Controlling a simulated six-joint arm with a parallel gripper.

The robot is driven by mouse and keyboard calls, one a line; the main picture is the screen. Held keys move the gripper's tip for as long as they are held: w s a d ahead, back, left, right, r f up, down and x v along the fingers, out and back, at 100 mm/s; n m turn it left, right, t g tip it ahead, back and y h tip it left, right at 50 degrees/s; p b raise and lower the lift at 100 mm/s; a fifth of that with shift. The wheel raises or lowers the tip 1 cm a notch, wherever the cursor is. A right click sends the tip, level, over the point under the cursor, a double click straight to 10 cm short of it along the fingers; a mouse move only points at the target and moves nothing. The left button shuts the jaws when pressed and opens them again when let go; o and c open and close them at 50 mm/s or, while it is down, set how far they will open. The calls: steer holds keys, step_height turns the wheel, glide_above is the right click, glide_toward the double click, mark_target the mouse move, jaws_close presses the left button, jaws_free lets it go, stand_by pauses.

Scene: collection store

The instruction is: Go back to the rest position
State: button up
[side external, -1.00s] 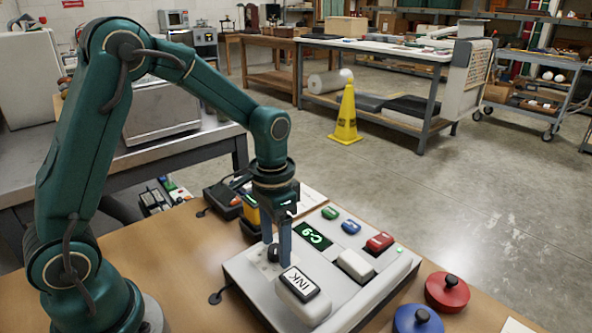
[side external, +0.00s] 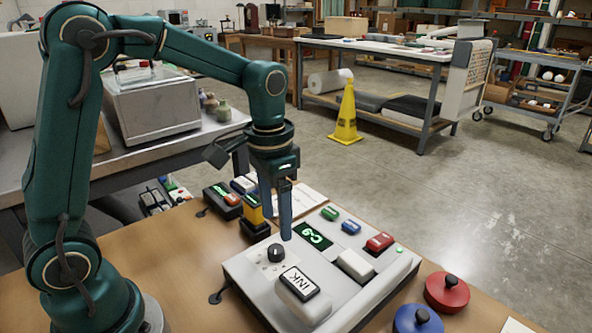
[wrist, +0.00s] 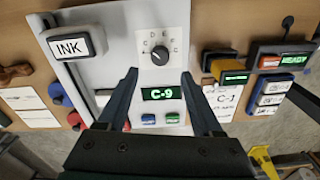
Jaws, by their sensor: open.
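My gripper (side external: 276,210) is open and empty, pointing down above the white control box in the side external view. In the wrist view my gripper (wrist: 160,88) has its two fingers spread, with the box below and between them. The control box (side external: 325,297) stands on the wooden table. It carries a black dial (side external: 276,252), a lit green display (side external: 312,236) reading C-9, and an INK block (side external: 298,284). The dial (wrist: 160,57) is fully visible in the wrist view, with letters around it. The fingers are apart from the dial.
Red (side external: 447,292) and blue (side external: 418,319) round knobbed lids stand right of the box. A yellow-and-black device (side external: 256,218) and a black unit with a lit label (side external: 222,199) stand behind it. A metal bench (side external: 150,160) is at the left.

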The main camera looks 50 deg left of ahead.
steer(key=s+d+r+t, duration=0.1)
steer(key=s+r+t, duration=0.2)
steer(key=s+r, duration=0.35)
steer(key=shift+s+d+f+n+t, duration=0.1)
steer(key=shift+s+f+n+t, duration=0.2)
steer(key=shift+s, duration=0.6)
steer(key=shift+s+d+f+n+t, duration=0.15)
steer(key=shift+s+n+t, duration=0.25)
steer(key=shift+s, duration=0.5)
steer(key=shift+s+a+f+n+t, duration=0.1)
steer(key=shift+s+f+n+t, duration=0.25)
steer(key=shift+s, duration=0.55)
